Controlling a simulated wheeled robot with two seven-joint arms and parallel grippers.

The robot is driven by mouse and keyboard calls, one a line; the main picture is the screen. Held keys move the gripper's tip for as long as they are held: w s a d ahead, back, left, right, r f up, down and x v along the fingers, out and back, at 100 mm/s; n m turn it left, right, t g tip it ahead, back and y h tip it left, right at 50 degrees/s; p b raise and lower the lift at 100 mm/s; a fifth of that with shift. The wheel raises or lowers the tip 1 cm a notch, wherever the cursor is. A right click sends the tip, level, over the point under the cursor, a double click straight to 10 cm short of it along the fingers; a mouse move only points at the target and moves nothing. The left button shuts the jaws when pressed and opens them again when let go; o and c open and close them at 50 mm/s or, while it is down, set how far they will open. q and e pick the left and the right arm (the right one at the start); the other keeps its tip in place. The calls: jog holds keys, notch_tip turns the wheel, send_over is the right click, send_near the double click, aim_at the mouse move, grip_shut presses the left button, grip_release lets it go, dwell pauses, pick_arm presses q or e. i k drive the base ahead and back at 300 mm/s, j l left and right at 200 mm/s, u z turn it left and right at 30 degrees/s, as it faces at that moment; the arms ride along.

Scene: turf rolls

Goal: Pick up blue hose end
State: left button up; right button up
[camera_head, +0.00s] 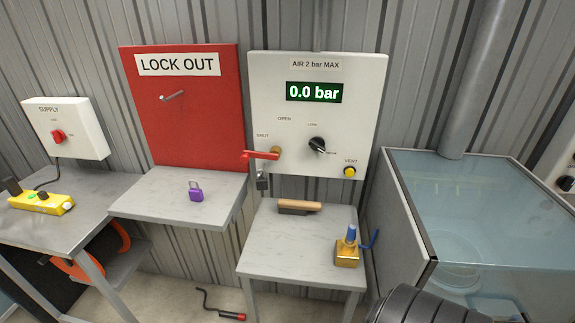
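A brass-coloured block (347,254) stands on the right part of the small grey table below the air panel. A blue upright piece (351,234) sits on top of it, and a curved blue hose-like piece (374,240) shows just to its right, beyond the table's right edge. I cannot tell whether the two blue pieces are joined, or which is the hose end. A black hose with a red end (242,316) lies on the floor. Neither of my grippers is in view; a dark ribbed part at the bottom right may be my arm.
A wooden-handled brush (299,207) lies on the same table (270,250). A purple padlock (196,191) is on the shelf under the red lockout board (185,110). The air panel (318,75) reads 0.0 bar. A glass-topped cabinet (480,210) stands at the right.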

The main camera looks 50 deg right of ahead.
aim_at(350, 235)
jog(key=z, duration=2.05)
